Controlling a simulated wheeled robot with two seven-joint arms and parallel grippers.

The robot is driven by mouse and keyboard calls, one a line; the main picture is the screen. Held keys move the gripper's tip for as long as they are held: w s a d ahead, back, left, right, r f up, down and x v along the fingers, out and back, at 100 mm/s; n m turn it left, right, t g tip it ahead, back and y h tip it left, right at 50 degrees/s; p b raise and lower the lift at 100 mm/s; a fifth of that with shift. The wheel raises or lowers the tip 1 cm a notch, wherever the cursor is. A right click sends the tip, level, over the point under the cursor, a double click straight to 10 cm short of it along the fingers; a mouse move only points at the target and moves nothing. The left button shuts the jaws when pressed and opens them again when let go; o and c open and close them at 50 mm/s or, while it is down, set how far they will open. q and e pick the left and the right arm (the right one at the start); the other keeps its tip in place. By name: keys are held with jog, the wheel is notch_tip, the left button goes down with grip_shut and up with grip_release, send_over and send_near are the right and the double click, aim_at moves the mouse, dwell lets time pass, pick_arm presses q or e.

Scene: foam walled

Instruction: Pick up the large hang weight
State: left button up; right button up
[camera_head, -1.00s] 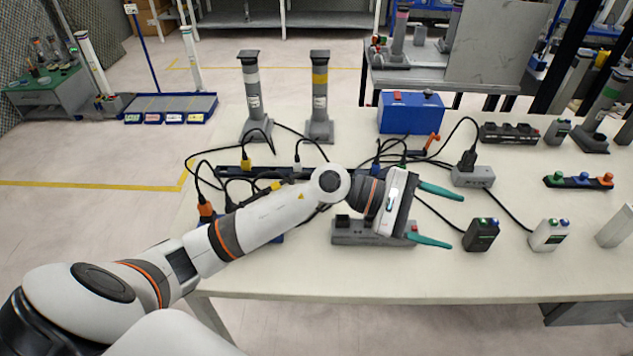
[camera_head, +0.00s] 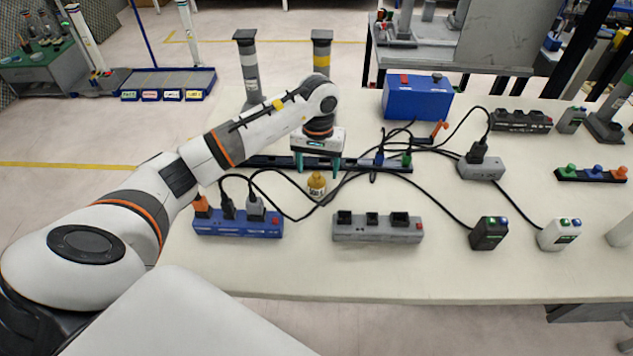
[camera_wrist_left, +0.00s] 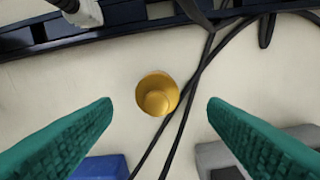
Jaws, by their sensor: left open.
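A small yellow-gold weight (camera_head: 316,185) with a pale label stands on the table between the blue power strip and the grey power strip; I cannot tell from its label whether it is the large one. My left gripper (camera_head: 318,168) points down just above and behind it, with its green fingers apart and empty. In the left wrist view the weight (camera_wrist_left: 157,93) shows from above, centred between the two open fingertips (camera_wrist_left: 160,108) and not touched by them. My right gripper is not in view.
A blue power strip (camera_head: 238,223), a grey power strip (camera_head: 377,228) and a long dark strip (camera_head: 350,163) surround the weight. Black cables (camera_head: 440,205) run close beside it. A blue box (camera_head: 416,98) stands further back. The table's front is clear.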

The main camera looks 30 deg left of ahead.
aim_at(317, 174)
pick_arm(q)
jog(key=shift+a+f+p, duration=0.2)
jog(key=shift+f+p, duration=0.6)
jog(key=shift+f, duration=2.3)
jog(key=c, duration=1.3)
jog(key=shift+r, duration=0.1)
jog(key=shift+c, duration=0.7)
